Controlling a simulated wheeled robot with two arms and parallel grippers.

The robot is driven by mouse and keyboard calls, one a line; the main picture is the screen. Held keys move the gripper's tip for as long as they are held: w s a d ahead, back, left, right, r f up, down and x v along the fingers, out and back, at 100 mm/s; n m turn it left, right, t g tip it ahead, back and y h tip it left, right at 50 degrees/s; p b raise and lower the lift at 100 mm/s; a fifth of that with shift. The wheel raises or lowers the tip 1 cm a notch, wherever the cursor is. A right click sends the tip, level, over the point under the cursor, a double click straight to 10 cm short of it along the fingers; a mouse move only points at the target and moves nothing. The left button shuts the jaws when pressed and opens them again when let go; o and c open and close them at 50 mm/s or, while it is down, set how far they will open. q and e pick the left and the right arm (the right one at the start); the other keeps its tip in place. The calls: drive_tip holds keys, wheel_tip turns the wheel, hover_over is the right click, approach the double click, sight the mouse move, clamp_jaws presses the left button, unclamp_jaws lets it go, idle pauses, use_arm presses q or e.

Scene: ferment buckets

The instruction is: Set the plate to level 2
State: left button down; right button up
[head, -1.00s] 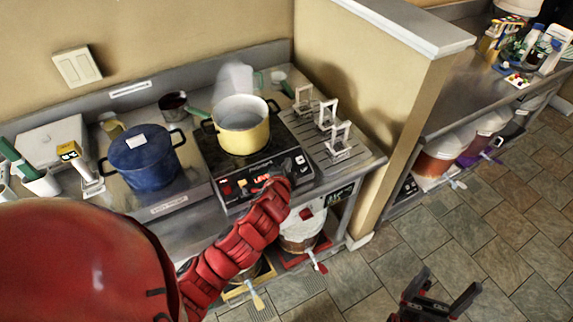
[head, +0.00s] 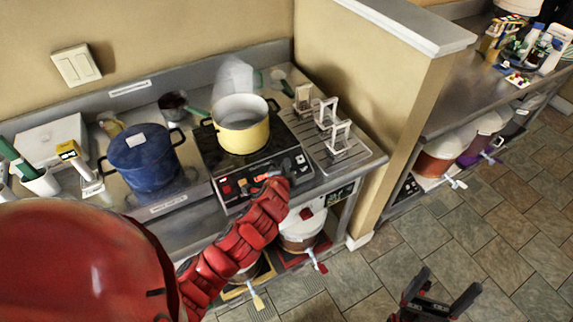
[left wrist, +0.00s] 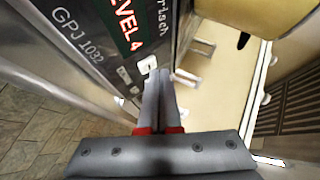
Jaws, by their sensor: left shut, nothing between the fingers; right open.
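The black hot plate (head: 208,152) stands on the steel counter with a yellow pot (head: 241,128) on it. Its front panel carries buttons and a lit display, partly hidden by my left arm in the head view. In the left wrist view the display (left wrist: 128,28) reads "LEVEL 4", its first letter cut off. My left gripper (left wrist: 158,73) is shut and empty, its tips at or just before a white button (left wrist: 149,66) beside the display; I cannot tell whether they touch. In the head view its fingers are mostly hidden. My right gripper (head: 440,290) is open and empty over the floor.
A blue pot (head: 146,160) stands left of the plate, and a drain tray (head: 350,157) with metal clamps lies right. A partition wall (head: 370,90) closes the right side. Buckets with taps (head: 302,230) sit below the counter. The tiled floor at right is clear.

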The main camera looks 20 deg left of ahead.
use_arm(q)
drive_tip(key=shift+w+a+f, duration=0.1)
drive_tip(key=shift+a+f, duration=0.05)
drive_tip(key=shift+f, duration=0.25)
idle(0.3)
drive_tip(key=shift+r, duration=0.15)
drive_tip(key=shift+s+d+r, duration=0.2)
drive_tip(key=shift+d+r, duration=0.15)
drive_tip(key=shift+r, duration=0.3)
drive_tip(key=shift+f, duration=0.1)
drive_tip(key=shift+w+a+f, duration=0.1)
drive_tip(key=shift+a+f, duration=0.1)
drive_tip(key=shift+f, duration=0.15)
drive_tip(key=shift+w+a+f, duration=0.1)
drive_tip(key=shift+a+f, duration=0.05)
drive_tip(key=shift+f, duration=0.2)
idle(0.8)
drive_tip(key=shift+r, duration=0.1)
drive_tip(key=shift+s+d+r, duration=0.2)
drive_tip(key=shift+d+r, duration=0.15)
drive_tip(key=shift+r, duration=0.35)
